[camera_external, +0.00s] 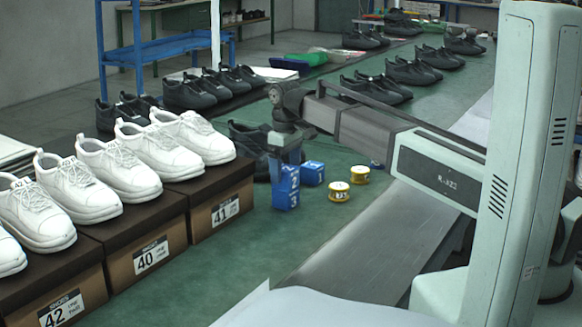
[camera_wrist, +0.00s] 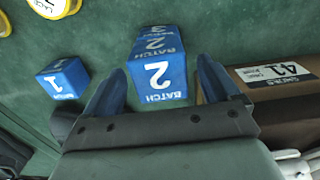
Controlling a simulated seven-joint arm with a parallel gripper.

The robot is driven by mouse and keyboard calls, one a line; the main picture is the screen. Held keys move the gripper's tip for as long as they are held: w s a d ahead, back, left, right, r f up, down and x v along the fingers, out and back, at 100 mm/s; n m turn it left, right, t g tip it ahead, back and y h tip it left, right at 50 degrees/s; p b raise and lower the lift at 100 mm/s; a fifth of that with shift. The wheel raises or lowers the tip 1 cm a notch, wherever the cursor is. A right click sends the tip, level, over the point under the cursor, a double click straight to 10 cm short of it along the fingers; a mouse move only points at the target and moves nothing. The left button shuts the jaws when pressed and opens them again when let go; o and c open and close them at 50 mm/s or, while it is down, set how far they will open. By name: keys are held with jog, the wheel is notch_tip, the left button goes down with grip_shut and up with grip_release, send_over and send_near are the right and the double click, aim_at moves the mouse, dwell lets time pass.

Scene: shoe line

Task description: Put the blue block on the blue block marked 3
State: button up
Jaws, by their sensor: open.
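A blue block marked 2 (camera_wrist: 158,80) sits at the top of a short blue stack, which also shows in the external view (camera_external: 287,183). The blue block marked 3 (camera_wrist: 153,31) is beneath it; only a strip of its side shows in the wrist view. A separate blue block marked 1 (camera_wrist: 62,80) rests on the green surface beside the stack, and also shows in the external view (camera_external: 313,174). My gripper (camera_wrist: 160,85) is open, its fingers either side of the block marked 2, with gaps visible. It is right over the stack.
Two yellow-rimmed tins (camera_external: 339,191) (camera_external: 360,175) stand right of the blocks. Brown shoe boxes (camera_external: 222,212) with white shoes (camera_external: 190,137) line the left, close to one finger in the wrist view. Black shoes stand behind. Green surface is clear in front.

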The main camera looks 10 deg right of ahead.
aim_at(286, 168)
notch_tip(286, 168, up, 12)
dwell(0.6)
